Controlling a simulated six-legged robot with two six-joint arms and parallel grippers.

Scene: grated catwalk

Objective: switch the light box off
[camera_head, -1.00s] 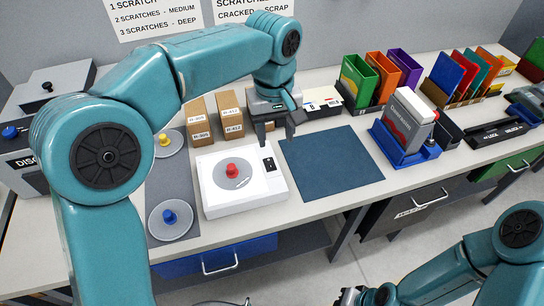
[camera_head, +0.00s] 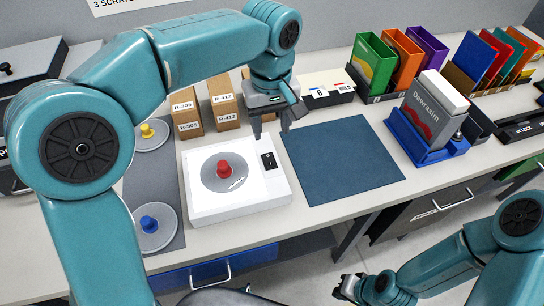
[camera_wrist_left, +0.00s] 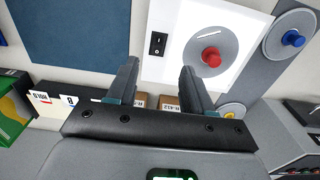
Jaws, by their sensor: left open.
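The light box (camera_head: 248,204) is a white, flat box with a glossy lit-looking top on the bench. A grey disc with a red knob (camera_head: 225,170) lies on it. Its black rocker switch (camera_head: 268,161) is at the top right of the box; it also shows in the left wrist view (camera_wrist_left: 158,44). My left gripper (camera_head: 271,133) is open and empty, pointing down just behind the switch, apart from it. In the left wrist view its two fingers (camera_wrist_left: 157,80) stand apart, with the box beyond them. My right gripper (camera_head: 348,289) is low at the front, below the bench edge; its jaws are unclear.
A blue mat (camera_head: 340,160) lies right of the box. Discs with yellow (camera_head: 147,131) and blue knobs (camera_head: 150,224) lie on a grey strip to the left. Small cartons (camera_head: 224,103) stand behind. A blue tray (camera_head: 408,140) holds a grey box at right.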

